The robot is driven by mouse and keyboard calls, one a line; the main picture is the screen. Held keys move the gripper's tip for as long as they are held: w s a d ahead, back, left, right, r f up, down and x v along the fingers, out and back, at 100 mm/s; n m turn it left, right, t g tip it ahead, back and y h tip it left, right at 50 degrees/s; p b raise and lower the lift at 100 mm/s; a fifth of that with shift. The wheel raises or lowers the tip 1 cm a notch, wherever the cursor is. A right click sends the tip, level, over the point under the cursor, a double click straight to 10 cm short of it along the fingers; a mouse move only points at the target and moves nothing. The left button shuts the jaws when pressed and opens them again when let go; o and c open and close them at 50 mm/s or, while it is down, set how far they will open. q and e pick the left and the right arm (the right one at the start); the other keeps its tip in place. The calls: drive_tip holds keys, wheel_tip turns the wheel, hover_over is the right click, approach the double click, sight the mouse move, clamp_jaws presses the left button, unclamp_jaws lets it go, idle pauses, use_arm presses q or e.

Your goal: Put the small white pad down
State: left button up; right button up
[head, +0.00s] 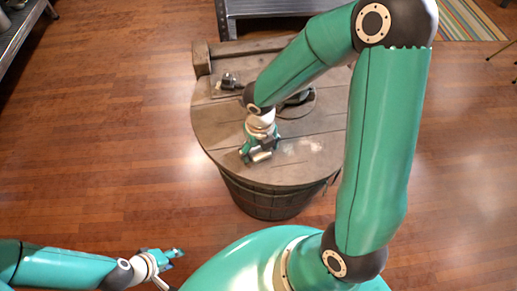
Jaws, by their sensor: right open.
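My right gripper (257,156) points down over the front part of a round wooden barrel top (215,128). Its jaws are open. A small pale patch (303,147) shows on the barrel top just right of the gripper, apart from it. I cannot tell whether it is the small white pad or a worn mark on the wood. My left gripper (176,257) is low at the bottom left, over the floor and away from the barrel. Its finger opening is too small to tell.
A small dark metal object (229,82) sits at the back left of the barrel top. A dark round item (298,98) lies partly behind my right arm. A metal shelf (227,22) stands behind the barrel. The wooden floor (95,150) to the left is clear.

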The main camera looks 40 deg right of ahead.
sight(260, 152)
wheel_tip(260, 152, up, 12)
drive_tip(key=p, duration=0.2)
drive_tip(key=shift+f+p, duration=0.15)
drive_tip(key=shift+p, duration=0.2)
